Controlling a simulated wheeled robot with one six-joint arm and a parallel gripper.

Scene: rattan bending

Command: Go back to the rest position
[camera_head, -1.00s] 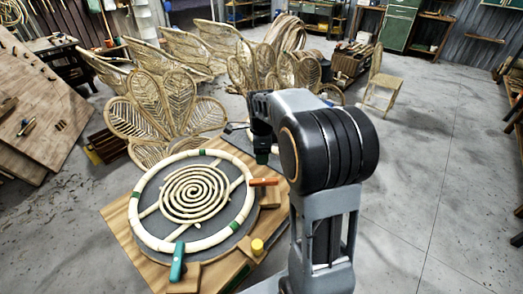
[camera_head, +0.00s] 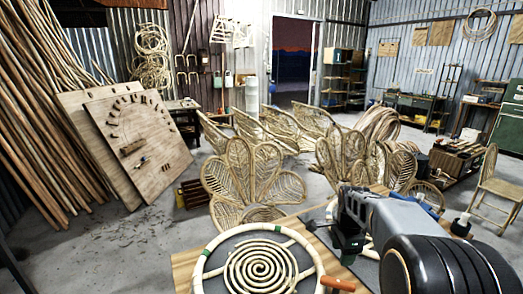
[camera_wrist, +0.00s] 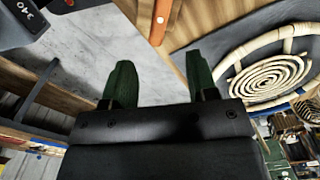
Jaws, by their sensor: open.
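My gripper (camera_wrist: 160,85) shows in the wrist view with its two green fingers spread apart and nothing between them. Bare wood and grey surface lie beyond the fingertips. In the head view my gripper (camera_head: 343,250) is small and dark, at the end of my arm, over the right part of the workbench. To its left, a rattan ring with a spiral inside (camera_head: 262,268) lies on the bench, cut off by the lower picture edge. The ring also shows in the wrist view (camera_wrist: 268,75) at the right. An orange-handled tool (camera_head: 338,284) lies at the ring's right side.
The wooden workbench (camera_head: 187,262) fills the lower middle. Petal-shaped rattan chair backs (camera_head: 250,180) stand behind it. A wooden board (camera_head: 130,145) leans at the left near tall rattan poles (camera_head: 45,120). A small chair (camera_head: 490,190) stands at the right. Grey floor is open at the left.

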